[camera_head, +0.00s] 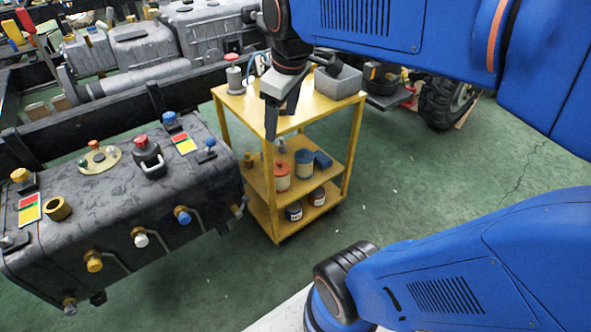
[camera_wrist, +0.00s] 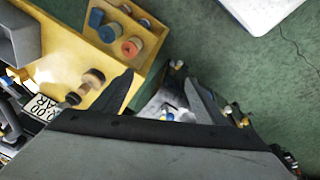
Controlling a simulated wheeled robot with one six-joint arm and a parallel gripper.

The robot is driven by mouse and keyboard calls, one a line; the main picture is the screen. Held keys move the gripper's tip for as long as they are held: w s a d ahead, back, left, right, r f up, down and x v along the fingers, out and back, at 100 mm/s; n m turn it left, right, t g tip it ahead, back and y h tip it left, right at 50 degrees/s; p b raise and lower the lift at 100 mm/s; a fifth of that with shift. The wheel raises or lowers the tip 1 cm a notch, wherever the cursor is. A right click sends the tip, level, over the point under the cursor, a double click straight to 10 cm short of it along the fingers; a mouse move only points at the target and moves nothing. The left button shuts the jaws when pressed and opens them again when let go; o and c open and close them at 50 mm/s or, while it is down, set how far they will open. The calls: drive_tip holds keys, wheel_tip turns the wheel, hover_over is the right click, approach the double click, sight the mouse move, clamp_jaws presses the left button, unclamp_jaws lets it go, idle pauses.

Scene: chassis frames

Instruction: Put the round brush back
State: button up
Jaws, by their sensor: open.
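No round brush can be made out with certainty. In the wrist view, a small brown and dark round piece (camera_wrist: 93,77) is on the yellow trolley's top, left of my fingers; I cannot tell whether it is the brush. The yellow trolley (camera_head: 322,112) stands in the middle of the head view. A grey bin (camera_head: 338,83) sits on its top; it also shows in the wrist view (camera_wrist: 38,32). My gripper (camera_head: 280,124) is open and points down near the trolley's top. Its fingers (camera_wrist: 160,78) are apart with nothing between them.
A red-capped can (camera_head: 234,76) stands on the trolley top. Several cans and tins, including an orange one (camera_head: 282,176), are on the lower shelves. A dark tank (camera_head: 120,215) with knobs and valves is at the left. Green floor (camera_head: 400,180) is clear to the right.

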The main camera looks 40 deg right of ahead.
drive_tip(key=s+a+f+m+t, duration=0.1)
drive_tip(key=s+a+f+m, duration=0.2)
drive_tip(key=s, duration=0.7)
wheel_tip(320, 180, down, 4)
drive_tip(key=m, duration=0.2)
drive_tip(key=shift+a+f+m+t, duration=0.2)
drive_tip(key=shift+m+t, duration=0.1)
drive_tip(key=shift+t, duration=0.1)
